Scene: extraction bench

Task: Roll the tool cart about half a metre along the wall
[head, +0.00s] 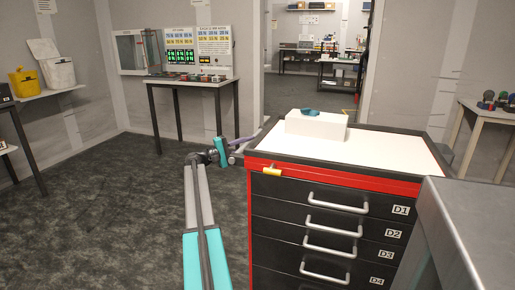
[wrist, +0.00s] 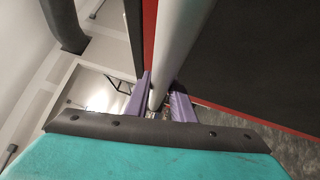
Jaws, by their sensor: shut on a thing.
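The tool cart (head: 330,215) stands at the right of centre in the head view, black with red trim, a white top and drawers labelled D1 to D4. In the wrist view its dark side panel (wrist: 250,60) fills the upper right. My gripper (wrist: 158,105), with purple fingers, is shut around a grey bar (wrist: 180,45) that runs along the cart's side. In the head view my gripper (head: 240,147) is at the cart's far left corner, partly hidden behind the cart's edge. The cart's wheels are out of view.
A white box (head: 316,125) with a teal item (head: 310,112) on it sits on the cart top. A grey metal surface (head: 465,225) is close at the right front. A table (head: 190,82) stands against the back wall, left of a doorway. The dark carpet (head: 110,200) at left is clear.

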